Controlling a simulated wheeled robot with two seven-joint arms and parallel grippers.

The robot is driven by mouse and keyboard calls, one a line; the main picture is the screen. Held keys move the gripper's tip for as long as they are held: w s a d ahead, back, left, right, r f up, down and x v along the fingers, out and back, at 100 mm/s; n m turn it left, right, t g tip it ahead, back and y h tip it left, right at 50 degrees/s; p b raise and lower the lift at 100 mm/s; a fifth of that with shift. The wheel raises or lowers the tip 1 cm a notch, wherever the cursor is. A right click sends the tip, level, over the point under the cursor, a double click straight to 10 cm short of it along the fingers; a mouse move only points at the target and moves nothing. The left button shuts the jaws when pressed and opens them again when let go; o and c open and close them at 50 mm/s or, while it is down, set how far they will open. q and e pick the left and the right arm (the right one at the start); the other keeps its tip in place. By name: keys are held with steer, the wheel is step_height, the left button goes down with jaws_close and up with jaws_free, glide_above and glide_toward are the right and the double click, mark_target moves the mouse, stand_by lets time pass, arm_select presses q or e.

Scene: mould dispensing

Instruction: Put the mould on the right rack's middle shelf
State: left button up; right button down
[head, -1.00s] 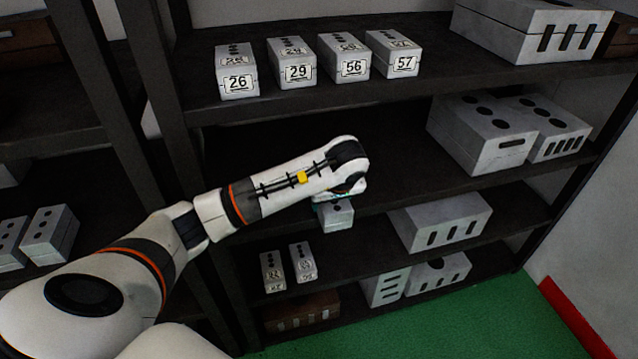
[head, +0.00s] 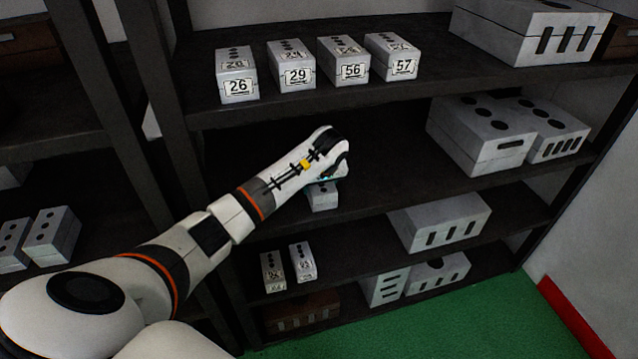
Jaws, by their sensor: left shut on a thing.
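My left gripper (head: 326,181) is at the end of my white arm, at the second shelf (head: 385,190) from the top of the right rack. It is shut on a small grey mould (head: 323,198), which shows just below my wrist at that shelf's front part. My wrist hides the fingers and much of the mould. I cannot tell whether the mould touches the shelf. My right gripper is out of view.
Numbered moulds (head: 297,74) stand on the shelf above. Two large moulds (head: 480,135) stand at the right of the second shelf; its left and middle look clear. A dark upright (head: 150,110) is at the left. Lower shelves hold more moulds (head: 440,220).

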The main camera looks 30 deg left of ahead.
arm_select(q)
steer(key=o, duration=1.7)
steer(key=shift+r, duration=0.1)
steer(key=shift+s+d+r, duration=0.1)
steer(key=shift+r, duration=0.2)
steer(key=v, duration=0.5)
steer(key=s+d, duration=0.2)
steer(key=d, duration=0.1)
steer(key=s+d+b, duration=0.1)
steer(key=s+d, duration=0.4)
steer(key=d, duration=0.1)
steer(key=shift+s+f, duration=0.3)
steer(key=shift+s, duration=0.1)
steer(key=shift+d+f, duration=0.1)
